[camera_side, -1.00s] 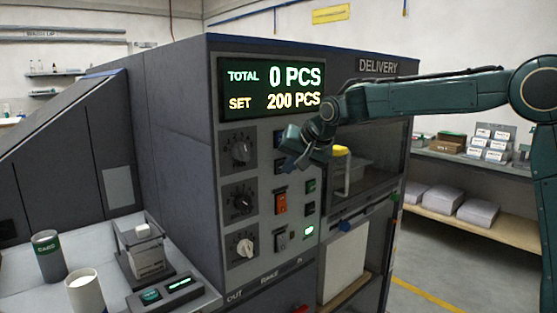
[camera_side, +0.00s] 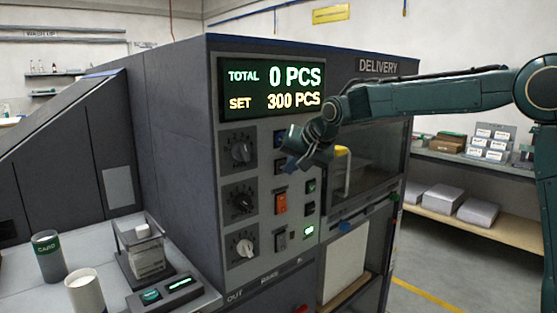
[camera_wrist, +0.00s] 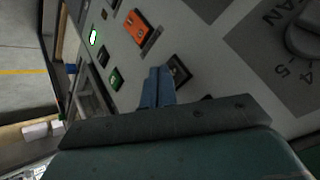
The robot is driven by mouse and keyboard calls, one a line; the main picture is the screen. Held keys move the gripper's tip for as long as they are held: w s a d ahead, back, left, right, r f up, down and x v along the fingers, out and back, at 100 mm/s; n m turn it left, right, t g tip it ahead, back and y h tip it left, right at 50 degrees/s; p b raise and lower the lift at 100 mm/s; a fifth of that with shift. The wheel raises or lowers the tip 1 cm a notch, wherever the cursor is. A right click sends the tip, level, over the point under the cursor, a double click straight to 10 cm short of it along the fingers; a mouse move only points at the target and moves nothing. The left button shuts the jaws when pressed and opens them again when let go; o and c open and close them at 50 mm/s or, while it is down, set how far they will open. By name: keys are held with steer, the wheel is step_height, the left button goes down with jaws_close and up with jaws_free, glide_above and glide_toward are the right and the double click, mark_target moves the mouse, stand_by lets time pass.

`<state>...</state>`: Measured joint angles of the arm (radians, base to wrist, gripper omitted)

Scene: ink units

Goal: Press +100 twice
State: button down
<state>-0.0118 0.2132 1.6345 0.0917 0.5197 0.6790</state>
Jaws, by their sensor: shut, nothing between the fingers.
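The display (camera_side: 272,90) at the top of the grey machine front reads TOTAL 0 PCS and SET 300 PCS. Below it is a panel with several small buttons; I cannot read a +100 label on any of them. My gripper (camera_side: 290,160) is in front of the upper button rows, partly hiding them. In the wrist view my gripper's blue fingers (camera_wrist: 158,74) are together and empty, beside a dark button (camera_wrist: 178,70). I cannot tell whether the tips touch the panel. A dark-green button (camera_side: 310,186) is visible just right of and below my gripper.
Three knobs (camera_side: 240,200) run down the panel's left side. An orange switch (camera_side: 281,203) and a lit green button (camera_side: 309,231) sit below my gripper. A delivery window with a yellow-topped handle (camera_side: 342,152) is to the right. Cups and a small scale-like device stand at lower left.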

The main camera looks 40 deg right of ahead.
steer(key=shift+s, duration=0.5)
steer(key=shift+s, duration=2.5)
stand_by(1.1)
steer(key=shift+s, duration=1.9)
steer(key=shift+w, duration=0.2)
steer(key=w, duration=0.8)
steer(key=shift+w, duration=0.2)
stand_by(0.8)
